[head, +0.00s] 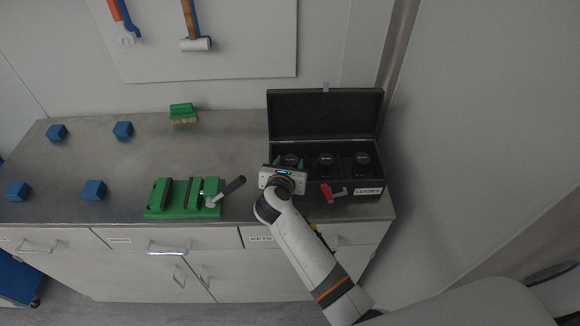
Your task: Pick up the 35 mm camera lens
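Three dark camera lenses stand upright in a row in an open black case (353,211): a left one (290,160), a middle one (326,166) and a right one (362,165). Their small markings are too small to read, so I cannot tell which is the 35 mm lens. My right gripper (289,163) is at the left end of the case, with its teal fingertips on either side of the left lens. Its body hides the lower part of that lens. I cannot tell whether the fingers touch it. My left gripper is not in view.
The case's raised lid (325,114) stands behind the lenses. A red-handled item (328,192) is at the case front. A green vise (183,199) with a dark handle, a green brush (183,115) and several blue blocks (94,190) stand on the metal worktop (90,158). Its middle is clear.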

